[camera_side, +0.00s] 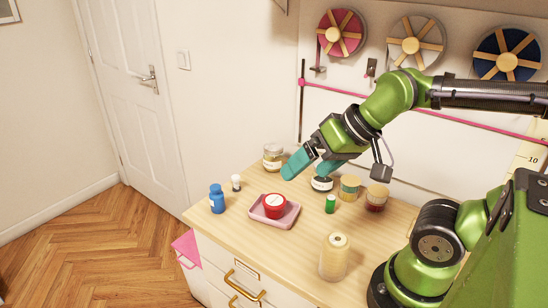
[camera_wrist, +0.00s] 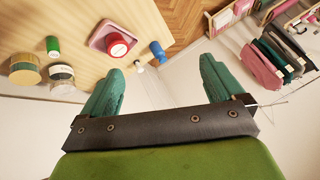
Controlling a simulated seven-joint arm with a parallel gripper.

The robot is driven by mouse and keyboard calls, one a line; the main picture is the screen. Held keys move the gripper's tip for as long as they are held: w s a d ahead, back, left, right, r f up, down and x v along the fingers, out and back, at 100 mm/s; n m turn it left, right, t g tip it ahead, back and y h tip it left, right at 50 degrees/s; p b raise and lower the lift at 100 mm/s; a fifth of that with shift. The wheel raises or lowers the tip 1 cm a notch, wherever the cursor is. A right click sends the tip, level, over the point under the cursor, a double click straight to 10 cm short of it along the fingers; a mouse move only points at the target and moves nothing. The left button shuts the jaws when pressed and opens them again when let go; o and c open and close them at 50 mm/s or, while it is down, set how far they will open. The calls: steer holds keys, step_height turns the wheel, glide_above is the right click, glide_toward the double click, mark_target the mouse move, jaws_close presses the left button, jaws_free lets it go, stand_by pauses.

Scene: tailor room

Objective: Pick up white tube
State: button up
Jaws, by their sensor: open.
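The white tube (camera_side: 236,182) is small and stands upright near the back left edge of the wooden table, behind the blue bottle. In the wrist view a small white thing (camera_wrist: 138,66), which looks like the tube, shows just right of the left finger's tip. My gripper (camera_side: 306,170) has two teal fingers spread apart with nothing between them. It is above the table, to the right of the tube and clear of it. In the wrist view my gripper (camera_wrist: 161,67) is open, with the fingers at left and right.
A blue bottle (camera_side: 216,199) stands close to the tube. A pink tray (camera_side: 254,218) holds a red round container (camera_side: 274,206). A glass jar (camera_side: 272,156) stands behind. Several jars, a green spool (camera_side: 330,204) and a thread cone (camera_side: 334,257) stand to the right. The front left tabletop is clear.

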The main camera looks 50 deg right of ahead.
steer(key=shift+c, duration=0.3)
steer(key=c, duration=0.6)
